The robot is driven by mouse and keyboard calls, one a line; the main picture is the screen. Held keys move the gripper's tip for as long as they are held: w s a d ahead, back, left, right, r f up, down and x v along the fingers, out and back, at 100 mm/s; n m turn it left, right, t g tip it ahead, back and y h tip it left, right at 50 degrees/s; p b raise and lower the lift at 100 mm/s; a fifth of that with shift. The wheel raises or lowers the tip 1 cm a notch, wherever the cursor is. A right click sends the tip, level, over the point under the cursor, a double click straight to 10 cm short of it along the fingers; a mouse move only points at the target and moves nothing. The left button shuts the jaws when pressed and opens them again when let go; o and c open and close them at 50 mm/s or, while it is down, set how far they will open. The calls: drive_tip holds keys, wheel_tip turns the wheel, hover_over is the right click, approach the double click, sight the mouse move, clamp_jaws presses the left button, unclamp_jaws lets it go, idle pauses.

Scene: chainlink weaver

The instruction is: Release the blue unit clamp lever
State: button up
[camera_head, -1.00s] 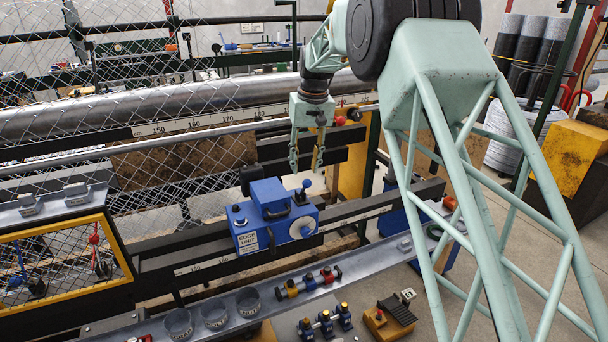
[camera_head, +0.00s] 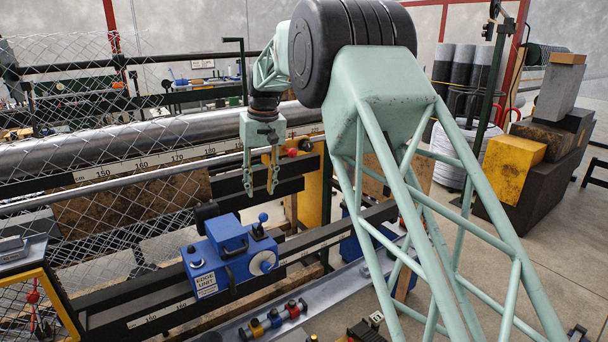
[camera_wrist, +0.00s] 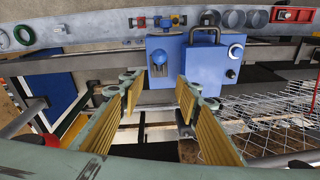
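The blue edge unit (camera_head: 222,252) sits on the dark rail in the middle of the head view. Its clamp lever (camera_head: 263,217) has a blue ball knob and stands up at the unit's right end. In the wrist view the unit (camera_wrist: 206,68) is ahead, with the lever knob (camera_wrist: 159,58) in a recess on its left part. My gripper (camera_head: 261,192) is open and empty, just above and behind the lever in the head view. In the wrist view its yellow-padded fingers (camera_wrist: 158,88) are spread to either side below the knob, not visibly touching it.
Chain-link mesh (camera_head: 100,110) hangs to the left, and shows at right in the wrist view (camera_wrist: 265,118). A long grey roller (camera_head: 90,142) and scale bar lie behind. A grey tray (camera_head: 232,330) with coloured spools runs in front. Open floor (camera_head: 500,265) lies to the right.

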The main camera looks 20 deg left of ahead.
drive_tip(key=s+d+r+m+t+b, duration=0.1)
drive_tip(key=d+r+b, duration=0.25)
drive_tip(key=d, duration=0.85)
drive_tip(key=s+d+r+m+b, duration=0.15)
drive_tip(key=d+r, duration=0.35)
drive_tip(key=d, duration=0.7)
drive_tip(key=s+d+r+t+b, duration=0.1)
drive_tip(key=s+d+b, duration=0.1)
drive_tip(key=s+d, duration=0.5)
drive_tip(key=s+d+r+b, duration=0.1)
drive_tip(key=s+d+b, duration=0.15)
drive_tip(key=d, duration=0.85)
drive_tip(key=s+d+f+m+b, duration=0.3)
drive_tip(key=s+d+b, duration=0.1)
drive_tip(key=s+d, duration=1.3)
drive_tip(key=s+d+f+m+b, duration=0.1)
drive_tip(key=s+d+f, duration=0.1)
drive_tip(key=s+f, duration=0.2)
drive_tip(key=s+d+f+m+t+h+b, duration=0.1)
drive_tip(key=s+f, duration=0.3)
drive_tip(key=s, duration=0.7)
drive_tip(key=s+d+f+m+b, duration=0.1)
drive_tip(key=s+d+f+b, duration=0.1)
drive_tip(key=s, duration=0.6)
wheel_tip(320, 180, down, 2)
drive_tip(key=shift+d+f+h+b, duration=0.2)
drive_tip(key=shift+d+h+b, duration=0.15)
drive_tip(key=shift+d, duration=0.1)
drive_tip(key=shift+c, duration=0.2)
